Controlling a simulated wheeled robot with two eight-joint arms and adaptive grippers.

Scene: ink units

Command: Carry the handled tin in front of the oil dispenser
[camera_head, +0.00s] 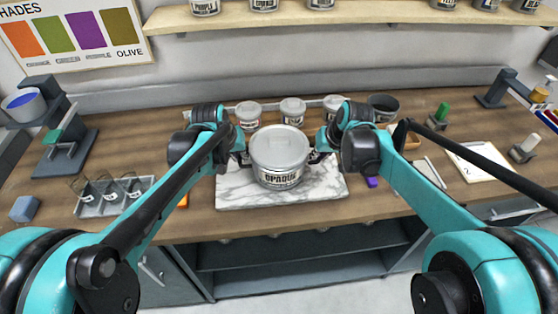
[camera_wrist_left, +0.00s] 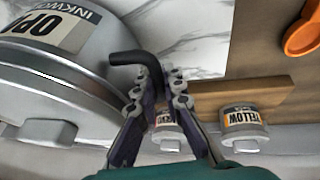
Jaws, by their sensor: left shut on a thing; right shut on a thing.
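The handled tin (camera_head: 280,155) is a wide grey lidded pot labelled OPAQUE. It appears upright over the white marble slab (camera_head: 235,192) in the middle of the counter; I cannot tell whether it touches the slab. My left gripper (camera_head: 243,158) is at its left side, shut on a dark side handle. The left wrist view shows this handle (camera_wrist_left: 140,58) between the fingers (camera_wrist_left: 158,90), with the tin (camera_wrist_left: 60,85) beside it. My right gripper (camera_head: 315,156) is shut at the tin's right side; its handle is mostly hidden. I cannot tell for certain which device is the oil dispenser.
A dark stand with a blue-filled cup (camera_head: 24,105) is at the left, and another dark stand (camera_head: 497,88) at the back right. Small lidded tins (camera_head: 292,110) line the back.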

